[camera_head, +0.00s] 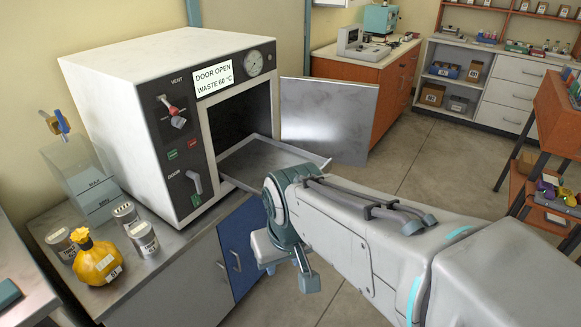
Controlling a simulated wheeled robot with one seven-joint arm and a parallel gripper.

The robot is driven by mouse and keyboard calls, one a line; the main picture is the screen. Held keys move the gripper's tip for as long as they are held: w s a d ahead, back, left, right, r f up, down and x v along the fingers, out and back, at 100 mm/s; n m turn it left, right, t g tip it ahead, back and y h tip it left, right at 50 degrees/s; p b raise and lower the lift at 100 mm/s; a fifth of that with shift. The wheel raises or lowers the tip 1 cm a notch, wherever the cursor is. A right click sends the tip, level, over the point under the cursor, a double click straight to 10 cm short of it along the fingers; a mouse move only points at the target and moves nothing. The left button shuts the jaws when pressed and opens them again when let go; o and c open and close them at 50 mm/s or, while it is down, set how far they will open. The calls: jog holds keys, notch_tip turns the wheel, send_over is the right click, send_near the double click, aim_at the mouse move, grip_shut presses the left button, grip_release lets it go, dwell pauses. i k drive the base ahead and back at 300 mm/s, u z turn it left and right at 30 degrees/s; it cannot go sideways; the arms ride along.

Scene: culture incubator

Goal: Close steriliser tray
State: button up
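The steriliser (140,105) is a white box with a dark control panel, standing on a counter at the left. Its door (328,118) stands wide open to the right. The metal tray (262,157) is pulled out of the dark chamber (240,115) and sticks out past the front. The display (214,77) reads "DOOR OPEN WASTE 60 °C". My gripper (285,270) is below and in front of the tray, near the blue cabinet door. Its fingers point down and look apart, with nothing seen between them. My arm may hide part of the tray's front.
A yellow flask (97,262), metal cans (143,238) and a clear tank (82,180) stand on the counter left of the steriliser. A blue cabinet door (243,245) is below. An orange bench (375,80) stands behind the open door. Open floor (440,160) lies to the right.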

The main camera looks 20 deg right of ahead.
aim_at(246, 165)
jog(key=z, duration=0.25)
jog(key=i, duration=0.75)
jog(key=z, duration=0.7)
jog(key=k, duration=0.45)
jog(key=z, duration=0.65)
jog(key=i, duration=0.55)
jog(key=u, duration=0.35)
